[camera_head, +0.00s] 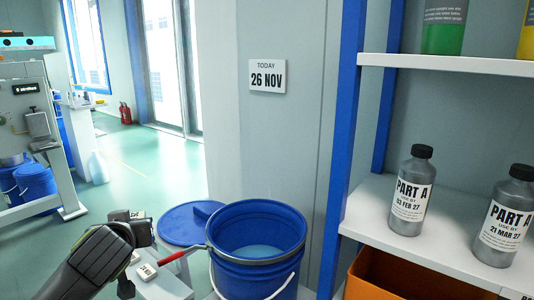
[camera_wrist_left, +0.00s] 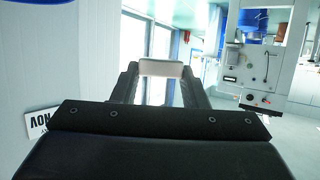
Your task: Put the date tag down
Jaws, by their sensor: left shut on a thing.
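My left gripper (camera_head: 127,222) is at the lower left of the head view, its arm coming in from the bottom. In the left wrist view its two fingers (camera_wrist_left: 161,85) are shut on a small pale piece, the date tag (camera_wrist_left: 162,68), at the fingertips. In the head view the tag (camera_head: 122,214) shows only as a small pale edge by the fingers; its print cannot be read there. A wall sign (camera_head: 267,76) reads TODAY 26 NOV; it also shows upside down in the wrist view (camera_wrist_left: 40,122). My right gripper is not in view.
A blue bucket (camera_head: 257,235) stands right of the gripper, a blue lid (camera_head: 185,222) behind it. Below the gripper is a white surface (camera_head: 170,287) with a small printed white piece (camera_head: 146,271) and a red-handled item (camera_head: 174,257). Shelves (camera_head: 400,254) hold PART A bottles (camera_head: 411,192).

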